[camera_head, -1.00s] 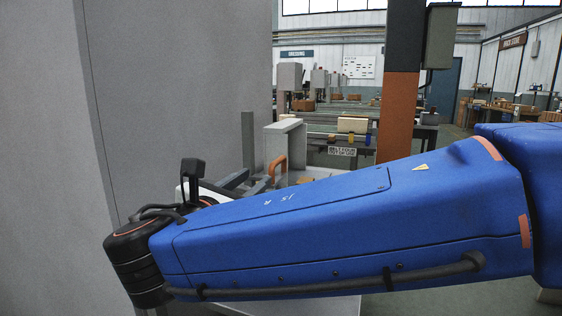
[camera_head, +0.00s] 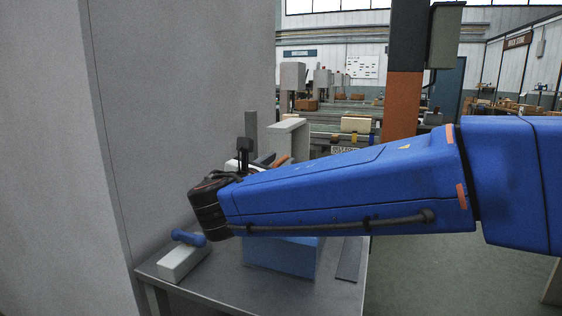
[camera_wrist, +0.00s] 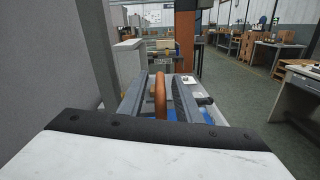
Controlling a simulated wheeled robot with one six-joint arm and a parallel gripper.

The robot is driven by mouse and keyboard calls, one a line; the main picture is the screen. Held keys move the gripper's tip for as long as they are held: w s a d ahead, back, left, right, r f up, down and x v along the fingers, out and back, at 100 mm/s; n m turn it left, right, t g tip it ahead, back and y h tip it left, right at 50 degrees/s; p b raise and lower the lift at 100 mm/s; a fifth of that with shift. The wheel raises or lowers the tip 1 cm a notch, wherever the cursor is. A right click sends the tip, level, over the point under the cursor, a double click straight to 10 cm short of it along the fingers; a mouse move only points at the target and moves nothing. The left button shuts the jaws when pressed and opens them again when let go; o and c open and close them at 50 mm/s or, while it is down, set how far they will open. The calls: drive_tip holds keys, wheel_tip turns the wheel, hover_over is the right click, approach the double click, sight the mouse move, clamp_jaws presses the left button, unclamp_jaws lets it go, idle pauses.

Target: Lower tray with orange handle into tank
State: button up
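The orange handle (camera_wrist: 160,97) stands between the two fingers of my gripper (camera_wrist: 160,100) in the wrist view. Narrow gaps seem to show on both sides, so the gripper looks open around it. In the head view the handle (camera_head: 282,161) shows just past my gripper (camera_head: 268,160), partly hidden by my arm. The tray under the handle cannot be made out clearly. A blue box (camera_head: 280,258), which may be the tank, stands on the grey table below my arm, its upper part hidden.
A white block with a blue grip (camera_head: 182,257) lies at the left of the grey table (camera_head: 228,292). A flat dark strip (camera_head: 348,260) lies at its right. A grey upright box (camera_head: 288,140) stands behind. A large grey wall (camera_head: 180,110) closes the left side.

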drive_tip(key=shift+x, duration=0.85)
clamp_jaws()
drive_tip(key=shift+f, duration=1.75)
unclamp_jaws()
drive_tip(key=shift+s, duration=0.1)
drive_tip(key=v, duration=1.7)
drive_tip(key=shift+s+a, duration=0.15)
